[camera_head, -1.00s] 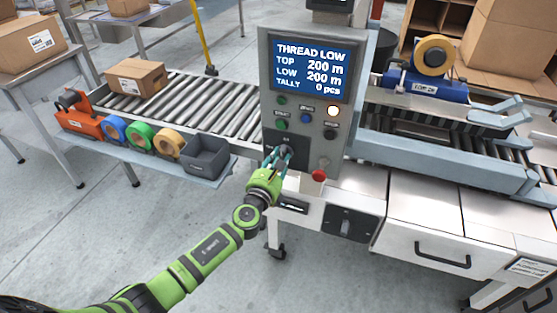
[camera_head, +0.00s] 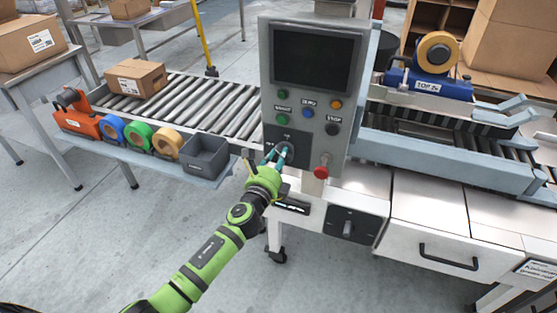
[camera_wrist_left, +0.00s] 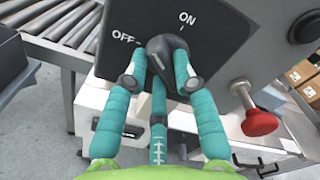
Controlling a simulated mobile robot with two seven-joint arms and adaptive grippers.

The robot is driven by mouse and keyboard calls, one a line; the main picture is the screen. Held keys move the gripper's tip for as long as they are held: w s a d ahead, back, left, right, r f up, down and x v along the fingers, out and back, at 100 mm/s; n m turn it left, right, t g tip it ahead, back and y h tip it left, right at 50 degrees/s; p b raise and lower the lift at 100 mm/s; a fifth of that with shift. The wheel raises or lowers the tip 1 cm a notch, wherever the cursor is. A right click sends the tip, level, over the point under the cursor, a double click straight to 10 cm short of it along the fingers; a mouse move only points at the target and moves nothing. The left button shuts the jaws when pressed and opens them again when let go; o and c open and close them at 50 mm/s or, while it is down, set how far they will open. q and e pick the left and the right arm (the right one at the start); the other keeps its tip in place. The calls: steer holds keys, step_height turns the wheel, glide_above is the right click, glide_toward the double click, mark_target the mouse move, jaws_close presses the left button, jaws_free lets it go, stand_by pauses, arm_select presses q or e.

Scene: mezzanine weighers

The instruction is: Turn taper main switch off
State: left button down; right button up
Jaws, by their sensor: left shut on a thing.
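The main switch is a dark rotary knob (camera_wrist_left: 168,50) on a black plate with the words OFF and ON, seen in the left wrist view. The knob's pointer is turned toward OFF. My left gripper (camera_wrist_left: 162,70) is shut on the knob, with teal fingers around it. In the head view my left gripper (camera_head: 280,157) reaches the switch plate at the lower left of the grey control panel (camera_head: 350,115). The panel's screen (camera_head: 312,58) is dark. My right gripper is not in view.
A red mushroom button (camera_head: 321,172) sits right of the switch. Below is another dark rotary switch (camera_head: 348,228). A grey bin (camera_head: 205,157) and several tape rolls stand left of the panel. A roller conveyor (camera_head: 215,105) runs behind; a carton (camera_head: 136,77) rests on it.

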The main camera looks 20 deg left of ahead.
arm_select(q)
steer(key=shift+f+n+b, duration=0.15)
steer(key=shift+n+b, duration=0.4)
steer(key=shift+n, duration=3.15)
steer(key=shift+d, duration=0.1)
steer(key=c, duration=1)
jaws_free()
steer(key=s, duration=1.2)
steer(key=shift+a, duration=0.2)
steer(key=shift+f, duration=0.1)
